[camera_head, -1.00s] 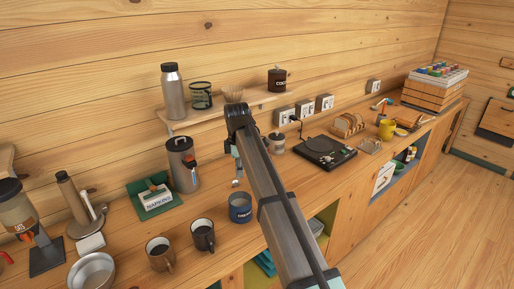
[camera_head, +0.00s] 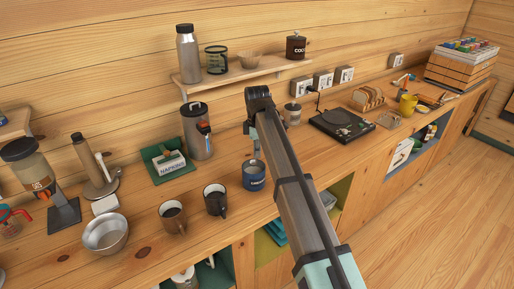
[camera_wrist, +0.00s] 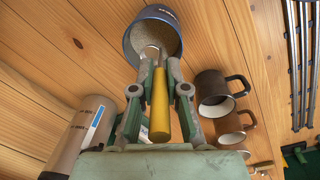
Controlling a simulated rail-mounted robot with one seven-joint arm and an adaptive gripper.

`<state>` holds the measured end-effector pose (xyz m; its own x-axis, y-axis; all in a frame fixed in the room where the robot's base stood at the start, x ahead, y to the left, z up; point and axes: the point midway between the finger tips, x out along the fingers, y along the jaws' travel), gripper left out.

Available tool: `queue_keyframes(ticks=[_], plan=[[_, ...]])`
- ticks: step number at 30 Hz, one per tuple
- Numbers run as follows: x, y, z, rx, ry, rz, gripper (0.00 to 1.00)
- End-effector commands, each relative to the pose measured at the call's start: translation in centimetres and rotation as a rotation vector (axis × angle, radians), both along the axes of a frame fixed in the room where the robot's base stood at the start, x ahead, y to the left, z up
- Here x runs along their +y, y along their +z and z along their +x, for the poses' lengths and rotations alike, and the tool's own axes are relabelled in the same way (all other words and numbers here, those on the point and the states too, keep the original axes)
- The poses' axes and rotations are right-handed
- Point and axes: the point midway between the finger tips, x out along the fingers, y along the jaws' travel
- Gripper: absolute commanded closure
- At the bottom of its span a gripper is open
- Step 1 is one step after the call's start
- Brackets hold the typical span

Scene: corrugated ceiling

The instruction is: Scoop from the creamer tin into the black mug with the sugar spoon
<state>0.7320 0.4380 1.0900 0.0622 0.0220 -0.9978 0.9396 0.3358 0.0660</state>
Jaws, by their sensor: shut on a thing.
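The blue creamer tin (camera_head: 254,182) stands on the wooden counter, open at the top. In the wrist view the tin (camera_wrist: 131,48) shows pale contents inside. My gripper (camera_wrist: 162,92) is shut on the yellow handle of the sugar spoon (camera_wrist: 160,112), which points towards the tin. The spoon's bowl end lies over or in the tin's mouth; I cannot tell how deep. In the head view my gripper is mostly hidden behind my arm, just above the tin. The black mug (camera_head: 215,203) stands upright left of the tin, and it also shows in the wrist view (camera_wrist: 211,94).
A brown mug (camera_head: 172,217) stands left of the black mug, and a metal bowl (camera_head: 105,236) further left. A napkin box (camera_head: 170,163) and a tall steel canister (camera_head: 197,135) stand behind. A turntable (camera_head: 342,125) is to the right. Counter between mugs and napkins is clear.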

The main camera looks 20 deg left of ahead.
Motion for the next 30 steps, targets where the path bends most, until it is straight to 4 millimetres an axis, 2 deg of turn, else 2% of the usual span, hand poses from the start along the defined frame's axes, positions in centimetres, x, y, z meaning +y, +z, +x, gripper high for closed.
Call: queue_keyframes(ticks=[18,30], plan=[[0.0,-5.7,0.0,0.001,0.0,0.0,1.0],[0.0,-7.0,0.0,0.0,0.0,0.0,1.0]])
